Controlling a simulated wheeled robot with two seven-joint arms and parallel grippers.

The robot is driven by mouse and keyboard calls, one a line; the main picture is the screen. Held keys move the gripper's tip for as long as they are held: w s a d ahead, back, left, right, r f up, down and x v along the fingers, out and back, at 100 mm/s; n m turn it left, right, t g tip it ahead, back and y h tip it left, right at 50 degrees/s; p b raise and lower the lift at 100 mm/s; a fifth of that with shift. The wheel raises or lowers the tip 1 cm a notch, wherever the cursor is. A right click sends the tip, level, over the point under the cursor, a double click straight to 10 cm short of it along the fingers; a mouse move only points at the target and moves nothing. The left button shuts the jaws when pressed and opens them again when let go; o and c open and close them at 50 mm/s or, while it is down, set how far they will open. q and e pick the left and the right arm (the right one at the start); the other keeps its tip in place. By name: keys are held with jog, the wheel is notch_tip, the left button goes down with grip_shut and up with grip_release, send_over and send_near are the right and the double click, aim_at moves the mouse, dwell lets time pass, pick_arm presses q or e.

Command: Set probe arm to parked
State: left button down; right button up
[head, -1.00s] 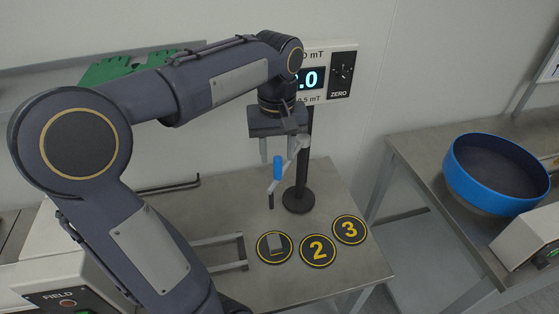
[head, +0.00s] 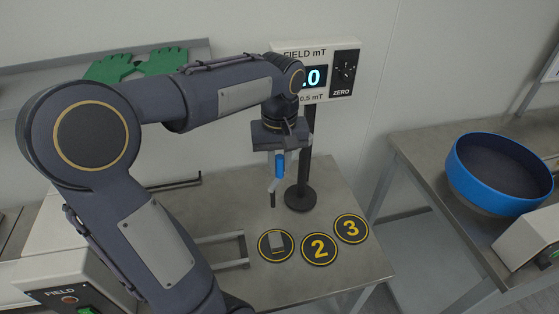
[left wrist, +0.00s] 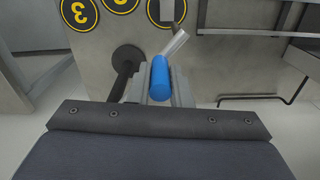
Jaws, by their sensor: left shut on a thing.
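The probe arm shows as a light link with a blue grip (head: 280,165) and a dark tip (head: 272,200), beside a black stand (head: 300,196) on the bench. My left gripper (head: 280,168) is shut on the blue grip. In the left wrist view the blue grip (left wrist: 160,80) lies between the fingers, with the light link (left wrist: 175,43) tilted beyond it. The tip hangs above the bench near the disc (head: 276,246) that carries a small grey block (head: 276,243). My right gripper is not in view.
Discs marked 2 (head: 319,248) and 3 (head: 351,228) lie on the bench (head: 345,268). A field meter (head: 335,70) stands behind. A metal rail frame (head: 225,250) is left of the discs. A blue bowl (head: 500,190) sits on the right table, across a floor gap.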

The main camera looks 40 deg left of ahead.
pick_arm(q)
jog(key=w+a+m+p, duration=0.3)
jog(key=a+m, duration=0.5)
jog(key=a, duration=0.5)
jog(key=shift+w+m+p, duration=0.15)
jog(key=shift+m+p, duration=0.15)
jog(key=shift+p, duration=0.55)
jog(key=shift+r, duration=0.1)
jog(key=c, duration=1.3)
grip_release()
jog(key=shift+r, duration=0.1)
